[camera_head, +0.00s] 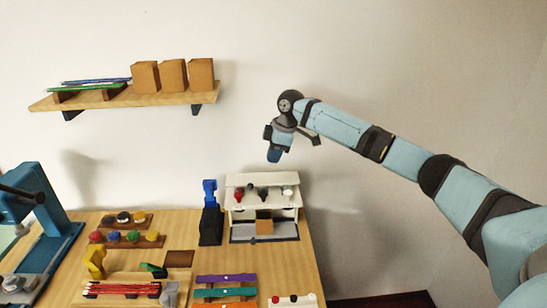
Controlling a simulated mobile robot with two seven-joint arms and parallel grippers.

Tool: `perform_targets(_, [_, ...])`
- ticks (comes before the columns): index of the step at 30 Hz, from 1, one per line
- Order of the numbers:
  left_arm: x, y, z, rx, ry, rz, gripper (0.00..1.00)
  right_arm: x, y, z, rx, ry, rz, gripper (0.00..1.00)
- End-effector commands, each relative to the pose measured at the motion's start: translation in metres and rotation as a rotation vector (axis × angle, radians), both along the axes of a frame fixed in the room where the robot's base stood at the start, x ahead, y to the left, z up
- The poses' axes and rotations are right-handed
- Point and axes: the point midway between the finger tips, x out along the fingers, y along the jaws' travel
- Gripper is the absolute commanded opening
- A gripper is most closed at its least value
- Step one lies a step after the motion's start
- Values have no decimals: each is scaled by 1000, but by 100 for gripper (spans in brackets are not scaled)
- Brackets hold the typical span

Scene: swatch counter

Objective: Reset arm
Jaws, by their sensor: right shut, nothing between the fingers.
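My right arm reaches in from the right side of the head view, stretched out above the counter. Its gripper (276,154) hangs in the air, pointing down. It is shut and empty, above and a little behind the white cabinet's top in the picture. It touches nothing that I can see. My left gripper does not show.
Below my right gripper stands a white cabinet (235,183) with small knobs on it. A blue and black device (209,215) stands beside it. A wall shelf (150,98) holds wooden blocks (173,75). A blue press (35,200) stands at left. The wooden counter (300,265) carries several racks.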

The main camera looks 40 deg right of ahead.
Motion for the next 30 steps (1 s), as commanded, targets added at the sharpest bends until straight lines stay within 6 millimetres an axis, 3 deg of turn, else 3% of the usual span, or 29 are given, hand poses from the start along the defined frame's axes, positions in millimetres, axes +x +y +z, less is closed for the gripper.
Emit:
perform_targets(23, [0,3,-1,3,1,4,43,-1,2,-3,0,2,2,0])
perform_targets(26, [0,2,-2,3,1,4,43,-7,18,-20,-7,13,16,0])
perform_targets(30, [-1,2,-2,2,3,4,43,-33,70,-72,-24,32,51,0])
